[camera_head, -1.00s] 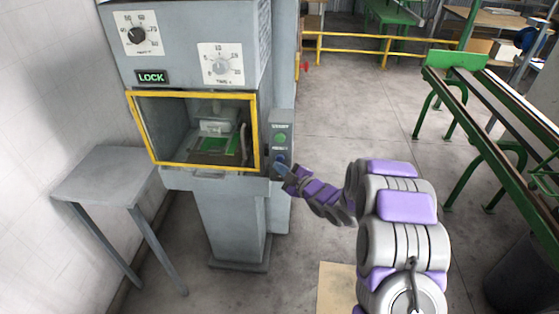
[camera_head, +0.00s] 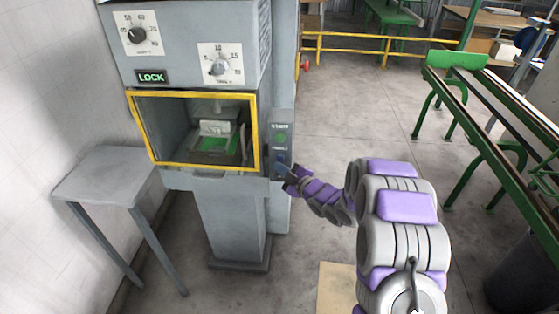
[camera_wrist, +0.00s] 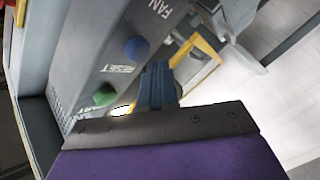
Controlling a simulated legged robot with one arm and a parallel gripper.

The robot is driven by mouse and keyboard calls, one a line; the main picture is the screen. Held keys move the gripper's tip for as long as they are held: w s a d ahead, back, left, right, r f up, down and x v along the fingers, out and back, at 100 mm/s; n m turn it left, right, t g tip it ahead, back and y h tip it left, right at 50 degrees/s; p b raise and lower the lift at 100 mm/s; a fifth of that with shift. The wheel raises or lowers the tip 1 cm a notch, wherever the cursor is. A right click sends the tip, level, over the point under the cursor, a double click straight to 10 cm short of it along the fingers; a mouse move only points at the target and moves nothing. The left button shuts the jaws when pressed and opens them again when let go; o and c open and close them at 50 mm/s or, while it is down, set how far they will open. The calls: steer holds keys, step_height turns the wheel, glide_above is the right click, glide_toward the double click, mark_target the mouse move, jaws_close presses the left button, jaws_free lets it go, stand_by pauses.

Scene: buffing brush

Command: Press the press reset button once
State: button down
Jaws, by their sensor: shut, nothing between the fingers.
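The press (camera_head: 185,70) stands at the left with a control box on its right side. In the wrist view the box carries a blue button (camera_wrist: 137,47) with the word RESET beside it, and a green button (camera_wrist: 104,95) beside START. In the head view the blue button (camera_head: 281,158) is below the green one (camera_head: 280,138). My gripper (camera_wrist: 158,68) is shut and empty. Its fingertips show just beside the blue button in the wrist view; I cannot tell the exact gap. In the head view my gripper (camera_head: 285,171) is just below the blue button.
A yellow-framed window (camera_head: 257,130) and a lit LOCK sign (camera_head: 152,76) are on the press front. A small grey table (camera_head: 105,180) stands at its left. A green-legged conveyor (camera_head: 490,95) is at the right. The floor between is mostly clear.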

steer(key=shift+w, duration=0.15)
steer(key=shift+w, duration=0.25)
steer(key=shift+w+r+p, duration=0.1)
steer(key=shift+w+p, duration=0.25)
steer(key=shift+w, duration=0.15)
stand_by(1.1)
steer(key=shift+s, duration=0.1)
steer(key=shift+s+b, duration=0.5)
steer(key=shift+s, duration=0.35)
steer(key=s+b, duration=0.2)
steer(key=s, duration=0.3)
steer(key=shift+a, duration=0.1)
stand_by(0.4)
stand_by(0.5)
